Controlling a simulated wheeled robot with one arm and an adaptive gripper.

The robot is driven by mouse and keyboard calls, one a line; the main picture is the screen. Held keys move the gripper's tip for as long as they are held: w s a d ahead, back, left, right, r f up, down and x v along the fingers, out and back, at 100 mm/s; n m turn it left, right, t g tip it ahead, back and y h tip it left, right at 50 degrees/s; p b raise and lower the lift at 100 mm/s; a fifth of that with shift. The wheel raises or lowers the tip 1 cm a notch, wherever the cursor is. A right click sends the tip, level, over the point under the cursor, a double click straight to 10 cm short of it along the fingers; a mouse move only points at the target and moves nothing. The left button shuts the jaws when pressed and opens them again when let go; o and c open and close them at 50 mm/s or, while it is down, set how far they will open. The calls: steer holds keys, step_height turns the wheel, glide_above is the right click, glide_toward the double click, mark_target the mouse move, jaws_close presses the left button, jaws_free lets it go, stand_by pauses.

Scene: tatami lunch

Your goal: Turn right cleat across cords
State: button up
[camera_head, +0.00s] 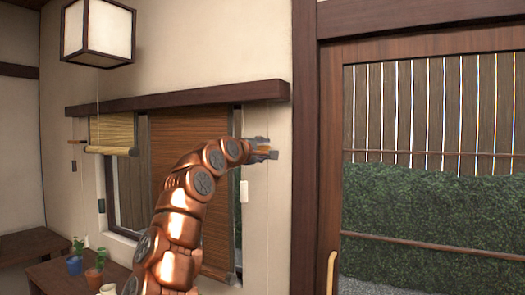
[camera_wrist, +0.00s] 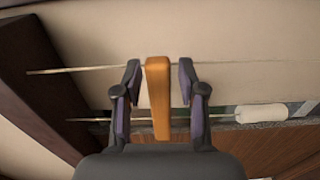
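The right cleat (camera_wrist: 158,100) is an orange bar standing between the two fingers of my gripper (camera_wrist: 160,72) in the wrist view. The fingers are apart, one on each side of it, with narrow gaps visible. Two thin pale cords, an upper cord (camera_wrist: 80,70) and a lower cord (camera_wrist: 90,119), run sideways in this view, so the bar lies across their direction. The bar and fingers hide where the cords pass it. In the head view my gripper (camera_head: 267,148) is at the wall right of the window, with a little of the orange cleat (camera_head: 261,150) showing.
A white cord weight (camera_head: 243,190) hangs below my gripper; it also shows in the wrist view (camera_wrist: 262,113). A lowered brown blind (camera_head: 175,135) is behind my arm. A dark beam (camera_head: 180,97) runs above. Another orange cleat (camera_head: 75,142) is at far left.

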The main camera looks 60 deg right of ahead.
steer(key=shift+o, duration=0.2)
steer(key=shift+a, duration=0.1)
steer(key=shift+w+a, duration=0.1)
steer(key=shift+a, duration=0.7)
steer(key=a, duration=1)
steer(key=shift+s+a, duration=0.15)
steer(key=shift+s, duration=0.2)
steer(key=shift+w+r, duration=0.1)
